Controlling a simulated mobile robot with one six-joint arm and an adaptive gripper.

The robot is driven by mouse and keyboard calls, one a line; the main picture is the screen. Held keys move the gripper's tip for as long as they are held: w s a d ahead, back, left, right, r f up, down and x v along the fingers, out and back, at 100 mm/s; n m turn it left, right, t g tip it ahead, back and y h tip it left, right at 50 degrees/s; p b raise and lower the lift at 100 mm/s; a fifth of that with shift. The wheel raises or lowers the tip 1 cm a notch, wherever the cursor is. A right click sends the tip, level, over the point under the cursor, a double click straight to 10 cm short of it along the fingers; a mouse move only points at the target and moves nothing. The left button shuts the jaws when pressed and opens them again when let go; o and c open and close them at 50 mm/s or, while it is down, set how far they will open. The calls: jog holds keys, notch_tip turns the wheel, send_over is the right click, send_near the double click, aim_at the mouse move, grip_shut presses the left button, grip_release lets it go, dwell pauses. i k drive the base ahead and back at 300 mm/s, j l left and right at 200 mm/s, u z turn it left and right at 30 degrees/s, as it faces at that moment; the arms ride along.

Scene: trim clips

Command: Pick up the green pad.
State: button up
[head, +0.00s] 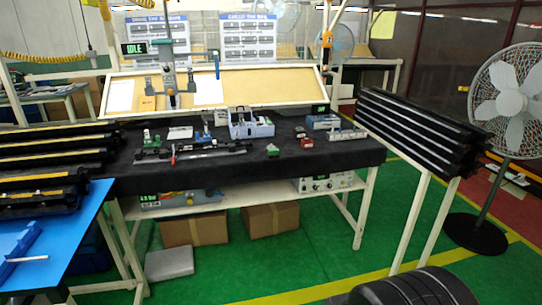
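A small green block (272,150), which looks like the green pad, lies near the front edge of the black-covered workbench (235,168), right of its middle. It is small in the picture, so its exact shape is hard to tell. Another green item (148,138) stands further left on the bench, among small tools. My gripper is not in view.
A blue-grey toolbox (250,123) stands behind the green block, and a red box (307,142) is to its right. Black racks (420,130) stand at the right, more (50,170) at the left. A fan (508,88) stands far right. Green floor lies open before the bench.

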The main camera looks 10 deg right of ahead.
aim_at(272, 154)
jog(key=i+l, duration=0.1)
jog(key=i, duration=1.45)
jog(key=i+l, duration=0.1)
jog(key=i, duration=1.5)
jog(key=l+z, duration=0.05)
jog(key=l, duration=0.05)
